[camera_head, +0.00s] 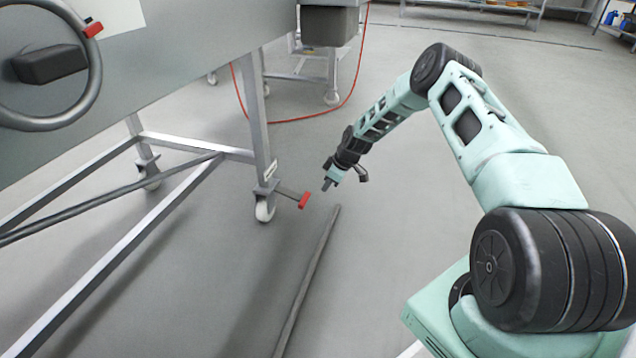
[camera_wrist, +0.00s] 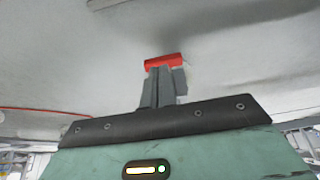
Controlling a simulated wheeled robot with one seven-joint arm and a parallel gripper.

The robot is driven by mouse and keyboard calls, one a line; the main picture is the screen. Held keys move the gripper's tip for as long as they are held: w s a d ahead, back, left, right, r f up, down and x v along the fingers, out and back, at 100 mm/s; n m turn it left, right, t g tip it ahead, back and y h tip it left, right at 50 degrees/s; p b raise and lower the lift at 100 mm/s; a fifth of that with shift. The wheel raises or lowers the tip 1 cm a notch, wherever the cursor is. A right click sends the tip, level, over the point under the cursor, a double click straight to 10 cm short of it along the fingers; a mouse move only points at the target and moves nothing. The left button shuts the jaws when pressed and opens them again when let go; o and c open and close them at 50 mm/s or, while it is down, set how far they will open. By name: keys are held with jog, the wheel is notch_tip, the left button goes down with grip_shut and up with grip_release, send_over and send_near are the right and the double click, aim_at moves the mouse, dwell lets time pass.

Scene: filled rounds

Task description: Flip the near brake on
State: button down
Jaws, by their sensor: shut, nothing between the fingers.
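The near brake is a lever with a red tip (camera_head: 303,200) on the caster (camera_head: 265,209) at the foot of the steel frame's nearest leg. The lever sticks out to the right from the caster, low over the floor. My gripper (camera_head: 327,188) is just right of the red tip in the head view, with a small gap in the picture. In the wrist view the red tip (camera_wrist: 163,61) shows just beyond the fingers (camera_wrist: 160,85), which are together and hide part of it. I cannot tell whether they touch it.
A steel machine (camera_head: 180,60) with a handwheel (camera_head: 92,75) stands on the frame at left. A second caster (camera_head: 150,175) is farther back. A grey bar or hose (camera_head: 308,280) lies on the floor below my gripper. A red hose (camera_head: 300,119) curves behind.

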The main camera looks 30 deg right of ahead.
jog(key=shift+s+d+r+p, duration=0.4)
jog(key=shift+s+d+r, duration=0.2)
jog(key=shift+s, duration=0.2)
jog(key=shift+s+d+r+p, duration=0.4)
jog(key=shift+s+d+r, duration=0.2)
jog(key=shift+s, duration=0.15)
